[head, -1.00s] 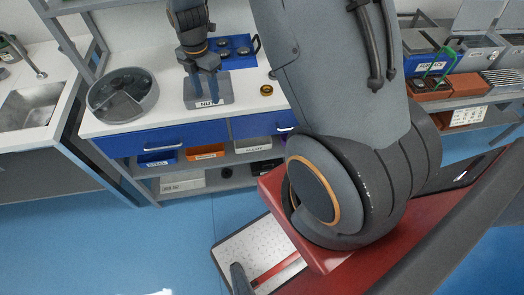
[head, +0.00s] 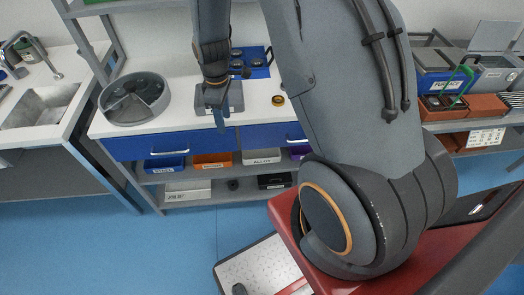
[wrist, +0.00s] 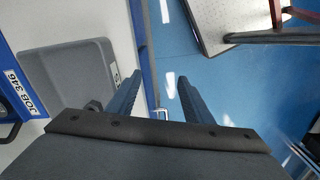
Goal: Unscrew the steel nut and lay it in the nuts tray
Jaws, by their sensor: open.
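My gripper (head: 219,118) hangs over the front edge of the counter, in front of the grey nuts tray (head: 236,99), whose label it hides. In the wrist view my gripper (wrist: 160,78) is open, with nothing between its fingers; the counter edge and blue floor show beyond them. The grey tray (wrist: 62,52) lies left of the fingers there. A small dark rounded piece (wrist: 93,106) shows by the left finger; I cannot tell whether it is a nut. The blue plate (head: 262,72) with several dark round parts stands behind the tray. I cannot make out the steel nut.
A round grey divided tray (head: 134,99) stands left on the counter, and a brass-coloured ring (head: 278,100) lies right of the nuts tray. Blue drawers (head: 165,143) and shelves of labelled bins are below. A sink (head: 40,105) is at far left. Blue floor lies in front.

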